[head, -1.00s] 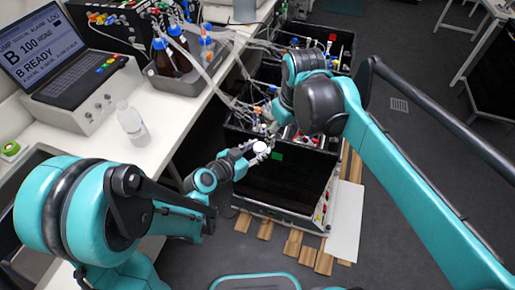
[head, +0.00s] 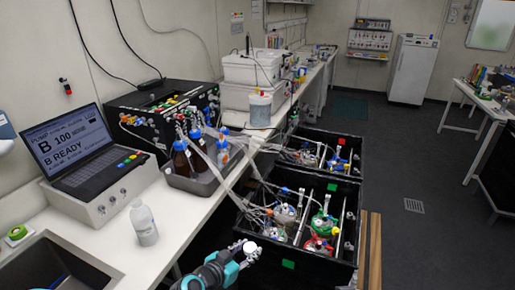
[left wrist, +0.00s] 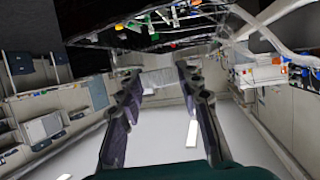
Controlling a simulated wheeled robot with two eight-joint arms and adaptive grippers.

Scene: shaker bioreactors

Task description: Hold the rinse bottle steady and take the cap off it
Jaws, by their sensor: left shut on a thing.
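A translucent white bottle (head: 146,228), likely the rinse bottle, stands upright on the bench in the head view, in front of the laptop unit. Its narrow top is too small to tell whether a cap is on it. My left gripper (head: 243,250) is at the bottom middle, right of the bench edge and away from the bottle. It is shut on a small round white thing (head: 250,247) that looks like a cap. In the left wrist view the fingers of my left gripper (left wrist: 158,72) show, but the held thing is not clear between them. My right gripper is out of view.
A grey tray (head: 190,184) of brown and clear bottles with blue caps stands on the bench. Tubes run from it to black crates (head: 285,267) of vessels beside the bench. The laptop unit (head: 107,200) and a sink (head: 50,270) flank the white bottle.

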